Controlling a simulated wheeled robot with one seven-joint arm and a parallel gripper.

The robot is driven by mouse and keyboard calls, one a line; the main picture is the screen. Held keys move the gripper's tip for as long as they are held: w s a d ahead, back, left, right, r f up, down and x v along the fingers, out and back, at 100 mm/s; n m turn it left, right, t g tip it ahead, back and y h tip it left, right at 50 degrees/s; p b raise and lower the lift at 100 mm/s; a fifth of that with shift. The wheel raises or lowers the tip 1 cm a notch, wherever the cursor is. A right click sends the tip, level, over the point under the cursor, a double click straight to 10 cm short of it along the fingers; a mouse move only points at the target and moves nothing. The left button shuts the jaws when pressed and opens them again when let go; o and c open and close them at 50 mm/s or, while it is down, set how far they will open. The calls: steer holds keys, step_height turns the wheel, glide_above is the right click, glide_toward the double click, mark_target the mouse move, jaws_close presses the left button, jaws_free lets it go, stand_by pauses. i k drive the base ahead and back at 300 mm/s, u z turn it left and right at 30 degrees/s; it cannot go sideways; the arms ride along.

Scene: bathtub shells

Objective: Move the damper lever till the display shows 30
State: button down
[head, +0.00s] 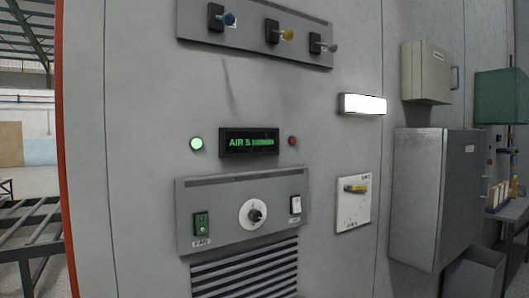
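The dark display (249,142) on the grey wall panel shows green text. It reads "AIR" and a character that looks like 5, then a blurred green bar. A yellow lever (356,188) lies about level on a white plate (353,216) to the lower right of the display. Three knobbed levers sit on the upper panel: blue (229,18), yellow (287,34) and grey (331,47). Their labels are too small to read, so I cannot tell which lever is the damper. My gripper is not in view.
A lower panel (228,232) carries a green switch (201,224), a round dial (254,214) and a white switch (295,205), with a vent grille below. Grey boxes (434,190) stick out at the right. A lit lamp (362,104) hangs above the white plate.

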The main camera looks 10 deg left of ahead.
mark_target(346, 187)
steer(key=k, duration=0.6)
steer(key=z, duration=0.45)
steer(key=i, duration=1.6)
steer(key=u, duration=0.6)
